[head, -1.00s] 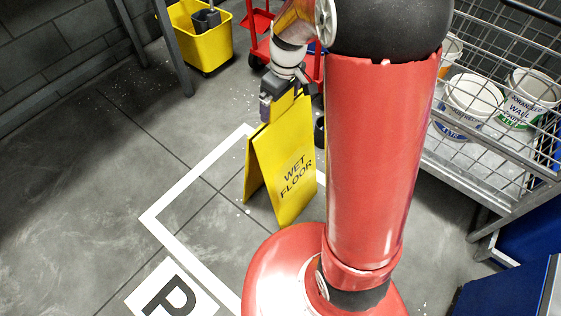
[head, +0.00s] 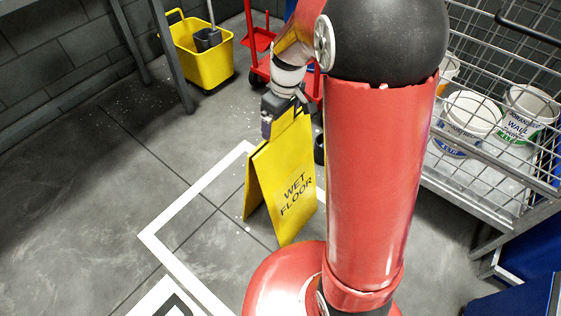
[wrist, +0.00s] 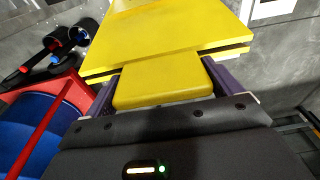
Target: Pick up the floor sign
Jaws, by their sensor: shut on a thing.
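The yellow floor sign (head: 284,185), marked "WET FLOOR", stands upright as an A-frame with its two panels spread. It is beside the white floor line, left of my red arm column. My gripper (head: 285,104) is at its top edge, reaching down from above. In the wrist view my gripper (wrist: 162,84) has its purple fingers on either side of the sign's narrow yellow top tab (wrist: 162,86), shut on it. The wide panels (wrist: 175,30) extend beyond the tab. The sign's lower edge looks at or near the floor; I cannot tell if it is clear of it.
A yellow mop bucket (head: 197,55) stands at the back left, near a grey table leg (head: 172,55). A red trolley (head: 252,50) is behind the sign. A wire cage (head: 500,160) with white pails (head: 470,118) stands at right. The floor at left is clear.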

